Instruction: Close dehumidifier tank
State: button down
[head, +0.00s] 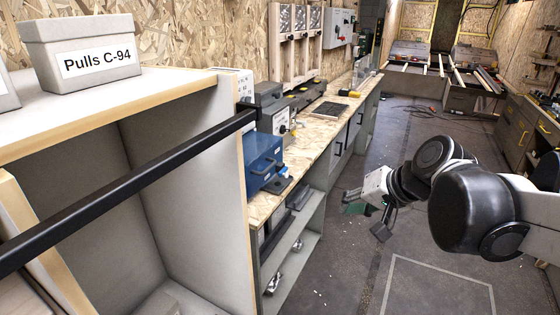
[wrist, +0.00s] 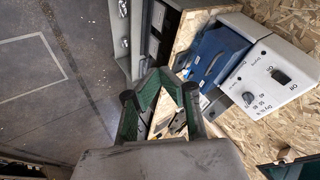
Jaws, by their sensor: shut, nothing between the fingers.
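The dehumidifier (head: 277,122) is a pale grey-white box with dials, standing on the wooden bench; its labelled panel fills the upper right of the wrist view (wrist: 270,75). Its blue tank (head: 263,156) sticks out in front of the housing; the tank also shows in the wrist view (wrist: 214,57), beside the panel. My gripper (head: 351,203) is over the aisle, to the right of the bench and apart from the tank. In the wrist view my gripper (wrist: 163,77) has its green-padded fingers brought together, empty, below and left of the tank in the picture.
The wooden bench top (head: 312,130) runs back along the left wall, with open shelves (head: 290,255) below. A tall cabinet (head: 190,190) with a black bar (head: 130,185) stands at near left. The aisle floor (head: 405,140) is mostly clear.

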jog(key=w+a+f+m+t+y+b, duration=0.1)
jog(key=w+a+f+y, duration=0.35)
jog(key=w, duration=0.85)
jog(key=w+a+f+m+y, duration=0.2)
jog(key=w+f+y, duration=0.4)
jog(key=w, duration=0.6)
jog(key=b+x, duration=0.1)
jog(key=x, duration=1.2)
jog(key=shift+w+a+r+b, duration=0.15)
jog(key=shift+a+r+b, duration=0.25)
jog(key=shift+r, duration=0.1)
jog(key=shift+w+y, duration=0.1)
jog(key=shift+y, duration=0.15)
